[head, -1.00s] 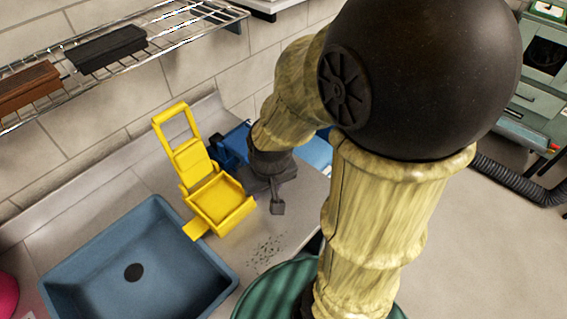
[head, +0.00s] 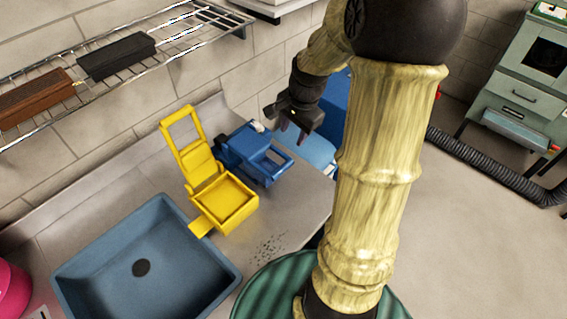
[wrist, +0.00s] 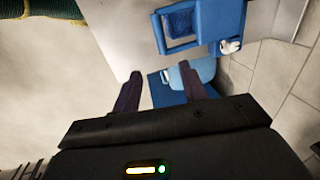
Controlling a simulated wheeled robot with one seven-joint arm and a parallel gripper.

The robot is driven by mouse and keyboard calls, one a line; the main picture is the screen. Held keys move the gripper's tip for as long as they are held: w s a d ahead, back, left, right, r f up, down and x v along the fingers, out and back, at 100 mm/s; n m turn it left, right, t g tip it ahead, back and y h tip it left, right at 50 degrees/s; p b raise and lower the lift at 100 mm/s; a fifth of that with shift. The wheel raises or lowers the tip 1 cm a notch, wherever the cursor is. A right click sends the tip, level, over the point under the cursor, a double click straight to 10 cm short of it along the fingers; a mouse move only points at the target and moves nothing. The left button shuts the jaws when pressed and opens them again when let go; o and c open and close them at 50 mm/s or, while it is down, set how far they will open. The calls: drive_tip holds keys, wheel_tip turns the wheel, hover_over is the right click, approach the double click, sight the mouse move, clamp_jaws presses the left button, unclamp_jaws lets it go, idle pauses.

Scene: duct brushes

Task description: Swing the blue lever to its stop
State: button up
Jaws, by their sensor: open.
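A blue device (head: 245,144) stands on the grey counter, right of a yellow device (head: 222,197). Its blue lever looks like an open rectangular frame (head: 279,165) lying low on the right side; how far it is swung I cannot tell. In the wrist view the blue frame (wrist: 181,44) is at the top, with a small white piece (wrist: 230,46) beside it. My gripper (head: 292,132) is open and empty, above and to the right of the blue device. In the wrist view its two fingers (wrist: 160,75) are apart, with nothing between them, and clear of the frame.
The yellow device has a tall upright frame near the blue one. A blue sink basin (head: 95,265) lies at front left. A wire shelf (head: 165,37) with dark and brown blocks hangs on the wall. A light blue object (head: 314,150) stands beyond the counter's right end.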

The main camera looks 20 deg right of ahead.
sight(283, 167)
drive_tip(key=w+f, duration=0.1)
drive_tip(key=f, duration=0.4)
drive_tip(key=w+a+f+p, duration=0.1)
drive_tip(key=f, duration=0.5)
drive_tip(key=w+f+p, duration=0.1)
drive_tip(key=f, duration=0.5)
drive_tip(key=shift+w+a+f, duration=0.1)
drive_tip(key=shift+a, duration=0.1)
drive_tip(key=shift+c, duration=0.4)
clamp_jaws()
